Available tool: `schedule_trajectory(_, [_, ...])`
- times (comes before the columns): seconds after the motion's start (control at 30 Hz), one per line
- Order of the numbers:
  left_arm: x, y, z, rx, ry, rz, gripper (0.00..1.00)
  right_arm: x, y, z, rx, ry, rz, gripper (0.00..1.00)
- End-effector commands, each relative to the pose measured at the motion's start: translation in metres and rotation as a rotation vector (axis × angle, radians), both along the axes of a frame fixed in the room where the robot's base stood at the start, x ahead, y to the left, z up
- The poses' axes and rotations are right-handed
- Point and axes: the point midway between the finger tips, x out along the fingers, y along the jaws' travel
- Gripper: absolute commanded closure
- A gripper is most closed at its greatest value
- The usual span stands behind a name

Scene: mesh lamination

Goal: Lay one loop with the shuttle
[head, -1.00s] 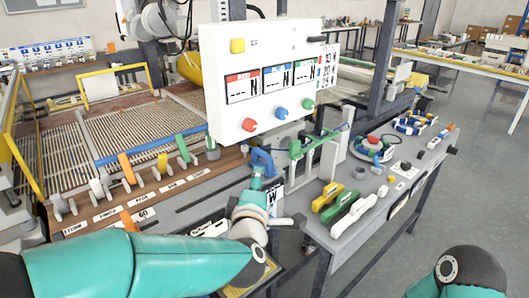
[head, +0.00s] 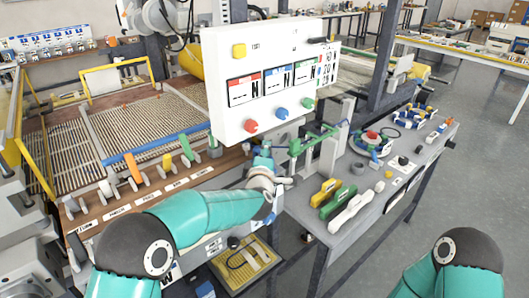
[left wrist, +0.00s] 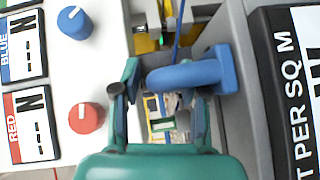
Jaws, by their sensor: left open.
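In the head view my gripper mostly hides this handle. Three elongated pieces, yellow (head: 325,192), green (head: 337,202) and white (head: 351,213), lie side by side on the grey bench; they look like shuttles. My right arm shows at the lower right, but its gripper is out of view.
The white panel (head: 222,115) with red, blue and green knobs stands close left of my gripper. A green bracket (head: 312,138) stands to its right. Coloured levers (head: 133,168) line the loom's front. A yellow tray (head: 246,262) sits below. The grey bench (head: 312,222) has bare room in front.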

Motion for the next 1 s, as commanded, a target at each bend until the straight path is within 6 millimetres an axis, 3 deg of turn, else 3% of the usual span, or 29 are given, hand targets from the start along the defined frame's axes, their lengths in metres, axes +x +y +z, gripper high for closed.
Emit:
schedule_trajectory(0.23, [0.0005, 0.0001, 0.0001, 0.0, -0.001, 0.0, 0.57, 0.0, 0.0, -0.0001, 0.0, 0.0, 0.0, 0.57])
schedule_trajectory(0.5, [0.0003, 0.0001, 0.0, 0.0, 0.0, 0.0, 1.0, 0.0, 0.0, 0.0, 0.0, 0.0, 0.0, 0.57])
schedule_trajectory(1.0, [-0.0046, -0.0008, -0.004, -0.001, 0.002, -0.008, 1.0, -0.0001, 0.0, -0.0081, 0.0, 0.0, 0.0, 0.57])
